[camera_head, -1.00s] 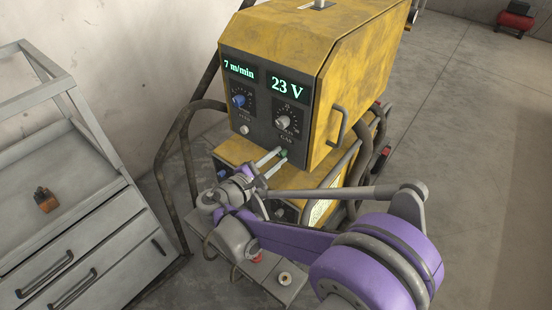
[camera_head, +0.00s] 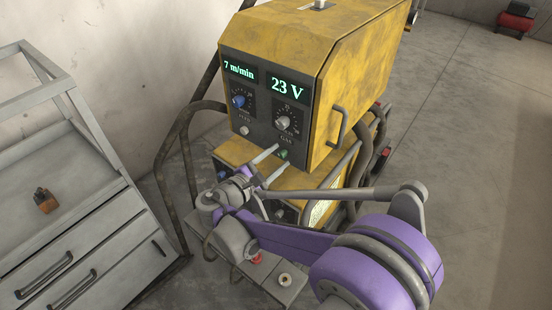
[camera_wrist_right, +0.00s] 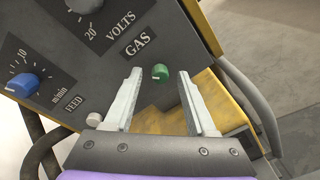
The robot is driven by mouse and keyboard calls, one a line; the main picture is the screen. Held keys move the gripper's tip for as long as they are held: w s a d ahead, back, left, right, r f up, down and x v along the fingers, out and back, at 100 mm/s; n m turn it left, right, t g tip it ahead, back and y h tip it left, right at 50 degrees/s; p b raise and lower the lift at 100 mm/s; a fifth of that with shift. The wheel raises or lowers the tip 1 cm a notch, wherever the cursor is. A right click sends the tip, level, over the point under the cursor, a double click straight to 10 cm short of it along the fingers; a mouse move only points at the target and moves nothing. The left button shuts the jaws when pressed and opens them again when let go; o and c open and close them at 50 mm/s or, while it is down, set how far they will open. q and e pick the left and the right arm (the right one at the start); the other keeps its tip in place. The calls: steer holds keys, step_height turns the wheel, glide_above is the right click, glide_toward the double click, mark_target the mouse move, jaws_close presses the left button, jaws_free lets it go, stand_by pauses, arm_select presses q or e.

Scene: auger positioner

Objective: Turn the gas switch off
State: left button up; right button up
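The gas switch is a small green knob (camera_wrist_right: 160,72) below the GAS label on the dark front panel. It also shows in the head view as a green knob (camera_head: 283,154), low on the panel of the yellow welding machine (camera_head: 360,65). A pale line marks its face in the wrist view. My right gripper (camera_wrist_right: 159,75) is open, with one finger on each side of the knob and a gap to both. In the head view my right gripper (camera_head: 281,157) points at the panel's lower edge. My left gripper is not in view.
A blue feed dial (camera_head: 239,101), a grey volts dial (camera_head: 283,122) and a pale feed button (camera_head: 244,130) sit on the same panel. A grey drawer cabinet (camera_head: 85,235) stands left.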

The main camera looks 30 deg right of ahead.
steer(key=v, duration=1.1)
steer(key=shift+d, duration=0.2)
